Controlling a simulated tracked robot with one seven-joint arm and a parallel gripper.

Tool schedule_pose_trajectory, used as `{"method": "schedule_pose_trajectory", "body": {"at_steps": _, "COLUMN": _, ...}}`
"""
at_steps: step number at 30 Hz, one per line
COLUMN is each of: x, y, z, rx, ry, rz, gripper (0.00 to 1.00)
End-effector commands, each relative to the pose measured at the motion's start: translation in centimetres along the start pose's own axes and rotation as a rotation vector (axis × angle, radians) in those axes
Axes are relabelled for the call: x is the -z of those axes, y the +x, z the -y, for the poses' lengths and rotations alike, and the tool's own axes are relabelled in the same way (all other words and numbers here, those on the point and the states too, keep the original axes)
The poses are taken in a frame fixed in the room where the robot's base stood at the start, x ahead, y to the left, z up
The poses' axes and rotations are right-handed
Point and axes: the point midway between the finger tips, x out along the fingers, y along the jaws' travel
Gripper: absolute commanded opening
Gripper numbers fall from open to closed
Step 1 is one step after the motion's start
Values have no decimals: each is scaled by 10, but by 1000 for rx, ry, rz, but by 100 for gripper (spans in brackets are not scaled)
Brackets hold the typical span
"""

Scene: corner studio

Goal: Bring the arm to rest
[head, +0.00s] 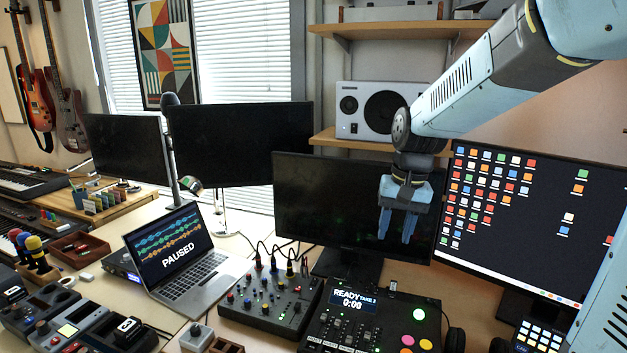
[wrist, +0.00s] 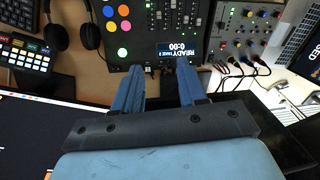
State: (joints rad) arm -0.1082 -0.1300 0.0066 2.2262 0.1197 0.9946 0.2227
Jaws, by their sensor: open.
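My gripper (head: 397,238) hangs from the light blue arm with its two blue fingers pointing down. It is in front of the dark middle-right monitor (head: 330,205), above the back edge of the recorder console (head: 372,318). The fingers are apart with nothing between them. In the wrist view my gripper (wrist: 158,85) shows both fingers spread, with the console's "READY TAKE 2 0:00" screen (wrist: 180,50) beyond the right finger. The fingertips appear clear of the console, though the exact gap is hard to tell.
A mixer (head: 270,300) and a laptop (head: 180,258) reading "PAUSED" stand left of the console. A lit monitor (head: 530,225) is at the right, with a shelf speaker (head: 368,110) behind. Headphones (wrist: 88,32) and a button pad (wrist: 25,52) lie beside the console.

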Motion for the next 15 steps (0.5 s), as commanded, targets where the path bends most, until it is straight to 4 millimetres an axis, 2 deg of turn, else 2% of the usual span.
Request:
{"method": "schedule_pose_trajectory", "body": {"at_steps": 1, "x": -8, "y": -10, "z": -6, "rx": 2, "ry": -11, "rz": -30, "gripper": 42}}
{"method": "schedule_pose_trajectory", "body": {"at_steps": 6, "x": -34, "y": -33, "z": -23, "rx": 0, "ry": -50, "rz": -119, "gripper": 42}}
{"method": "schedule_pose_trajectory", "body": {"at_steps": 15, "x": -83, "y": -63, "z": -52, "rx": -17, "ry": -116, "rz": -275, "gripper": 42}}
